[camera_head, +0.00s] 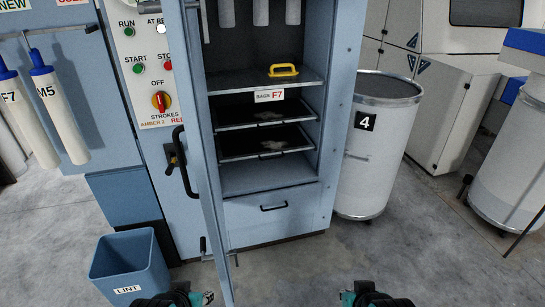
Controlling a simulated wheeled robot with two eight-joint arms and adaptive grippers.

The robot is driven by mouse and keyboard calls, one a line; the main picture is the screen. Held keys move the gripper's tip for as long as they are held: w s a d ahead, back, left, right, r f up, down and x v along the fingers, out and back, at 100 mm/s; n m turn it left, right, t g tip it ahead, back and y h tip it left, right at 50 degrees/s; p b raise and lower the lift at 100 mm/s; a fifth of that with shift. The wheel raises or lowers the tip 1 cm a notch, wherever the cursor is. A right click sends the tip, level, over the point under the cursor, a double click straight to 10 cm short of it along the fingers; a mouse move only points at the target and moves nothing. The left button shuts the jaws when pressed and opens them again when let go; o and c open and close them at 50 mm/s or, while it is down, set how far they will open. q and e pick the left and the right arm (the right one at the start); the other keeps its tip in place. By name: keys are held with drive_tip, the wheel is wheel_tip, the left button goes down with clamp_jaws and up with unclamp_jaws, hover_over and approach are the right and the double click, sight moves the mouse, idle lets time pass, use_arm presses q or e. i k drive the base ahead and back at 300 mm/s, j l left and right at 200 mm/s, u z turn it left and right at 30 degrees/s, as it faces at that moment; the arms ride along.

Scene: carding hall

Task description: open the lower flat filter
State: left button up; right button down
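The blue filter cabinet (337,130) stands in the middle with its door (205,190) swung open on the left. Inside are two flat, tray-like filters, one above the other.
The open door, with a black handle (184,162), reaches toward me near my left gripper. A blue LINT bin (130,270) stands at the left. A drum marked 4 (378,145) stands right of the cabinet. The floor before the cabinet is clear.

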sight(242, 145)
drive_tip(key=i+l+z, duration=0.3)
drive_tip(key=i, duration=0.4)
drive_tip(key=i+l+u, duration=0.25)
drive_tip(key=i+l, duration=0.4)
drive_tip(key=i, duration=0.15)
